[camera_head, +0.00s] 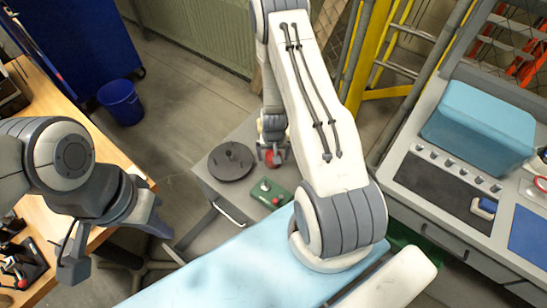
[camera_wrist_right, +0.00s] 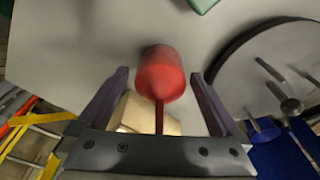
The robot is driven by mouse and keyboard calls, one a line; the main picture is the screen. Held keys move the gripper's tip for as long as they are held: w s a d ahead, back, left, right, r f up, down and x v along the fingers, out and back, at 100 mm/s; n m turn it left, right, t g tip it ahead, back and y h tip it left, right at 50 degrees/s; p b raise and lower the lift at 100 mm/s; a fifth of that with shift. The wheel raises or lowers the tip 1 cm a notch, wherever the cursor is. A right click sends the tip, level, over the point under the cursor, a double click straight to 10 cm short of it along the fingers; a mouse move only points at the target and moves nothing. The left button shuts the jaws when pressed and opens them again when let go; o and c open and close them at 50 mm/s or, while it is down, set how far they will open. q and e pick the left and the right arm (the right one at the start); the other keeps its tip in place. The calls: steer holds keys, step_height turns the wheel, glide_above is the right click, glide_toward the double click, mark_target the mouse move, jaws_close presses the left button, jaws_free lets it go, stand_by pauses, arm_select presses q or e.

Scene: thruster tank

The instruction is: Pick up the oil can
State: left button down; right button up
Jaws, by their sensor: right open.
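The red oil can (camera_wrist_right: 161,72) stands on the grey top of a small cabinet (camera_wrist_right: 60,40), its thin spout pointing toward the camera in the right wrist view. In the head view the can (camera_head: 274,159) shows as a small red patch, partly hidden by my right gripper (camera_head: 271,146). In the wrist view my right gripper (camera_wrist_right: 160,78) is open, with one finger on each side of the can and gaps visible on both sides. My left gripper (camera_head: 112,243) is open and empty, near the wooden bench at left.
On the cabinet are a dark round plate (camera_head: 231,162) with pegs, close beside the can, and a green control box (camera_head: 268,193) with a red knob. A wooden bench (camera_head: 60,100) is at left. A workstation with a light-blue case (camera_head: 480,128) is at right. A blue bin (camera_head: 121,102) stands on the floor.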

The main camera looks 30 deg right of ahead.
steer(key=shift+f, duration=0.1)
steer(key=shift+c, duration=0.3)
steer(key=c, duration=1.4)
